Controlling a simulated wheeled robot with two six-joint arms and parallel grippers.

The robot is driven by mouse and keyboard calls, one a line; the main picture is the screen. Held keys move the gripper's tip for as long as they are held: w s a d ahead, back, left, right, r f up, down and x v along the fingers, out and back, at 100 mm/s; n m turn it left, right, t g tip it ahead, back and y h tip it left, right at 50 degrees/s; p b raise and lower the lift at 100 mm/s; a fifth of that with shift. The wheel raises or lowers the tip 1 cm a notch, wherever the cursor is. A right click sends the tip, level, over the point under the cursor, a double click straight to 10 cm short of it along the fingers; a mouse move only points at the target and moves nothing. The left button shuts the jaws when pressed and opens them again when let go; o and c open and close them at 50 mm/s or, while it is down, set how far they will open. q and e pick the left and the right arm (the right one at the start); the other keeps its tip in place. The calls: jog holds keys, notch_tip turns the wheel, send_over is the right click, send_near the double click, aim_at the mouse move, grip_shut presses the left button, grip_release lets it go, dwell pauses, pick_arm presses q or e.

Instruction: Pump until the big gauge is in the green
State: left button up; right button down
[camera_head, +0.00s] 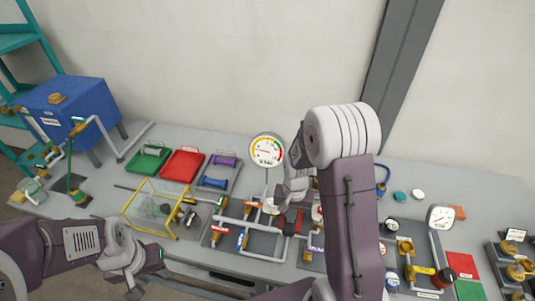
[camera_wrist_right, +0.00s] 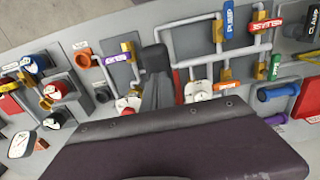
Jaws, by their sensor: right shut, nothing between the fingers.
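The big round gauge (camera_head: 267,150) stands upright behind the pipework, with yellow, green and red on its white face. Its needle is too small to read surely. A blue handle labelled PUMP (camera_wrist_right: 228,22) shows at the top of the right wrist view. My right gripper (camera_wrist_right: 155,60) is shut and empty over the pipe panel; in the head view (camera_head: 285,220) it hangs down among the valves, partly hidden by my arm. I cannot tell whether it touches anything. My left gripper (camera_head: 140,285) is low at the front left, apart from the pipework; its finger opening is unclear.
A yellow-framed guard (camera_head: 165,210) stands left of the pipework. Green (camera_head: 148,158) and red (camera_head: 183,163) trays lie behind it. A blue tank (camera_head: 70,110) stands far left. A smaller gauge (camera_head: 440,217) and valves with red and yellow handles stand right.

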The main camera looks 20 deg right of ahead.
jog(key=shift+f+b, duration=2.1)
jog(key=shift+f, duration=0.95)
jog(key=shift+r+p, duration=0.45)
notch_tip(320, 180, up, 9)
jog(key=p, duration=0.7)
jog(key=shift+f+p, duration=0.2)
jog(key=shift+p, duration=0.15)
jog(key=shift+f, duration=0.15)
notch_tip(320, 180, down, 9)
jog(key=b, duration=0.7)
jog(key=shift+f+b, duration=0.2)
jog(key=shift+b, duration=0.1)
jog(key=shift+r+p, duration=0.6)
jog(key=shift+r, duration=0.05)
notch_tip(320, 180, up, 8)
jog(key=p, duration=0.7)
jog(key=shift+r, duration=0.15)
